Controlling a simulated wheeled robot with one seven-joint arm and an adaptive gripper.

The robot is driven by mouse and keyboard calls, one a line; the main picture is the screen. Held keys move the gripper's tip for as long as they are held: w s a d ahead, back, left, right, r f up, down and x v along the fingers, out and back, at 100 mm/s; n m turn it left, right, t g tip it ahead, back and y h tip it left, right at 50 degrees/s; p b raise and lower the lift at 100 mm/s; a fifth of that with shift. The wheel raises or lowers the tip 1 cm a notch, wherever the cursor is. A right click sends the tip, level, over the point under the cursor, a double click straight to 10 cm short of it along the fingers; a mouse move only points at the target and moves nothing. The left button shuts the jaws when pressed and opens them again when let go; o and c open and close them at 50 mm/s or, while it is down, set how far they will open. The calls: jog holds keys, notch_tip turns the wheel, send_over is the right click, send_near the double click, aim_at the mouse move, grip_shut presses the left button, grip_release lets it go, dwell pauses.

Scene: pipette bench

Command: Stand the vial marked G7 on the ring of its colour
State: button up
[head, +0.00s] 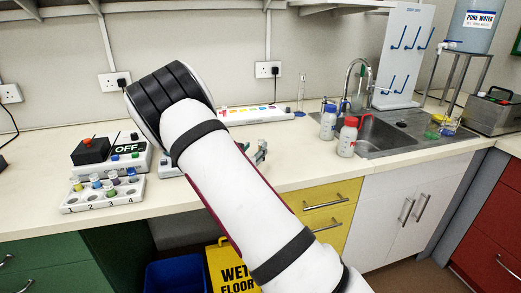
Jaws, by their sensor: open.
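A white rack (127,201) with numbered front positions stands at the left of the bench. It holds several small vials with coloured caps, among them a green-capped vial (111,191) and a yellow-capped vial (77,184). The markings on the vials are too small to read, so I cannot tell which is G7. A white strip with coloured patches (255,114) lies at the back of the bench; I cannot make out whether these are rings. My gripper (261,153) shows only partly past my arm, above the bench, apart from the rack; no held thing shows.
A device reading OFF (128,148) stands behind the rack. My arm hides the middle of the bench. A red-capped bottle (347,138) and a blue-capped bottle (328,122) stand by the sink (385,143). A yellow wet-floor sign (222,265) stands below.

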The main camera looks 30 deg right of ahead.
aim_at(260, 142)
jog(key=x, duration=0.7)
jog(key=shift+w+d+f, duration=0.1)
jog(key=shift+w+d, duration=0.05)
grip_shut()
